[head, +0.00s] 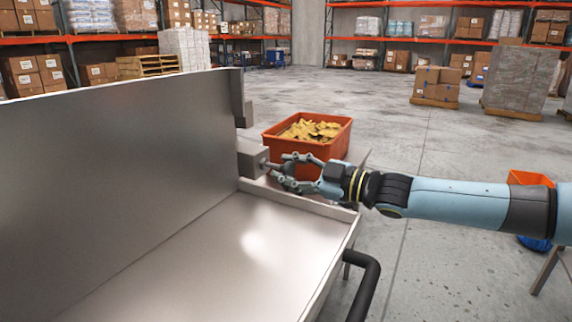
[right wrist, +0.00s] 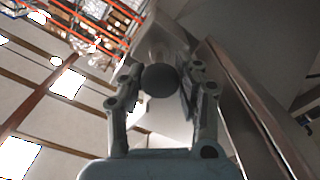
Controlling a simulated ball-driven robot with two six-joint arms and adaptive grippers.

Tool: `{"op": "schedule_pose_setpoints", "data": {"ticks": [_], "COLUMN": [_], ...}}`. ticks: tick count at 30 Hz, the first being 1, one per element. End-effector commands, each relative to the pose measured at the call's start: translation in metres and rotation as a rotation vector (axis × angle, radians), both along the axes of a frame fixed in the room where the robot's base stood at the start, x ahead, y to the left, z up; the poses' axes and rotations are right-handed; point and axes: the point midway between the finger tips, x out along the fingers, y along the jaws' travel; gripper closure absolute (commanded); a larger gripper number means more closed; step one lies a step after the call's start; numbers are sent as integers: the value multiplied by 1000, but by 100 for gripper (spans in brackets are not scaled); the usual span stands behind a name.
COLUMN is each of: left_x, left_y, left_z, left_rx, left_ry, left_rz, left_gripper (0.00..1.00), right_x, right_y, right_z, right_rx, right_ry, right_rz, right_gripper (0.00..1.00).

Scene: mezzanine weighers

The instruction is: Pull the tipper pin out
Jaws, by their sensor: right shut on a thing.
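The tipper pin shows its dark round knob (right wrist: 158,80) between my right gripper's fingers in the right wrist view. In the head view my right gripper (head: 277,170) reaches in from the right, shut on the pin beside a grey metal block (head: 251,158). The block stands at the right end of the tall metal panel, at the corner of the metal tipper tray (head: 205,272). The fingers hide most of the pin, so how deep it sits in the block cannot be told. My left gripper is not in view.
A black bent handle (head: 367,285) sticks out at the tray's front right. The tall metal panel (head: 120,150) fills the left.

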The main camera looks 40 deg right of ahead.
Motion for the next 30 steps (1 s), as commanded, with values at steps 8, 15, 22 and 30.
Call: {"op": "schedule_pose_setpoints", "data": {"ticks": [8,15,22,30], "left_x": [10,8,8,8], "left_y": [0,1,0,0], "left_z": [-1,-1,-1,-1], "left_rx": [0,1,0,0], "left_ry": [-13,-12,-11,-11], "left_rz": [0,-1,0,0], "left_gripper": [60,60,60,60], "right_x": [-1,-1,-18,-58], "right_y": [0,0,-5,-16], "right_z": [-3,-2,-2,-4], "right_rx": [-1,0,-1,-4], "right_ry": [3,3,5,10], "right_rz": [0,0,3,5], "right_gripper": [55,55,55,55]}}
